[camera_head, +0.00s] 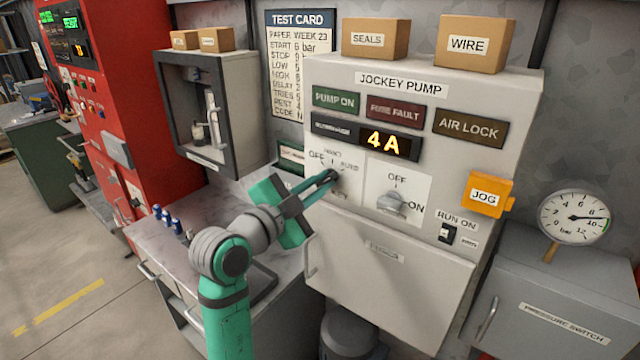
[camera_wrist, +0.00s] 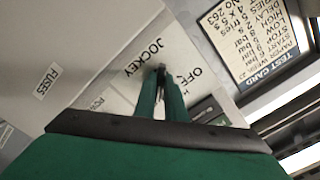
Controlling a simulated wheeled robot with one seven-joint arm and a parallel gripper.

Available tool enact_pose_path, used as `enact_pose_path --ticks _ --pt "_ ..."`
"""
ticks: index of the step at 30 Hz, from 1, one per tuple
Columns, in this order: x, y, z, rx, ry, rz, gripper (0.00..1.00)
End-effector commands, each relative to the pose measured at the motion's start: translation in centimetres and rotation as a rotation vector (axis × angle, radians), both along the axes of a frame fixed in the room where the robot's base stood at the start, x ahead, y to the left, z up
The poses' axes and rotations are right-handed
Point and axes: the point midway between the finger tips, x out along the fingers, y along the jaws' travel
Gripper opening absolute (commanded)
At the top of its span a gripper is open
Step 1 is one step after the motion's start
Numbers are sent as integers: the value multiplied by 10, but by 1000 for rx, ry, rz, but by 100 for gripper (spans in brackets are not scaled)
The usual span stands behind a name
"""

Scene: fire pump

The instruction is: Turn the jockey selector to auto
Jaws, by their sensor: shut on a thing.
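The jockey pump panel (camera_head: 330,75) is a pale cabinet with a selector plate (camera_head: 347,168) marked OFF, HAND and AUTO. My gripper (camera_head: 331,176) reaches this plate from the lower left, its green fingers closed on the jockey selector knob. In the wrist view my gripper (camera_wrist: 161,75) points at the plate, with a dark bit of the jockey selector (camera_wrist: 161,69) between the fingertips. The fingers hide most of the knob, so I cannot tell which mark it points to.
A second OFF/ON switch (camera_head: 391,203) sits just right of the selector. An orange JOG box (camera_head: 487,195) and a RUN ON switch (camera_head: 446,233) are farther right. A grey open-fronted box (camera_head: 238,110) stands left of the panel. A pressure gauge (camera_head: 573,217) is at the far right.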

Motion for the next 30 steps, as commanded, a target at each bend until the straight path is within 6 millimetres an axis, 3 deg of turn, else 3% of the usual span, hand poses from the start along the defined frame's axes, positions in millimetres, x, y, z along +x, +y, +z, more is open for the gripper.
enact_pose_path --ticks 14,15,17,18,30 --pt "1 0 -1 13 -6 0 0" --pt "1 1 -1 13 -6 0 12" --pt "1 1 -1 13 -7 1 27" --pt "1 1 -1 13 -7 1 29" --pt "-6 7 0 12 -8 4 29"
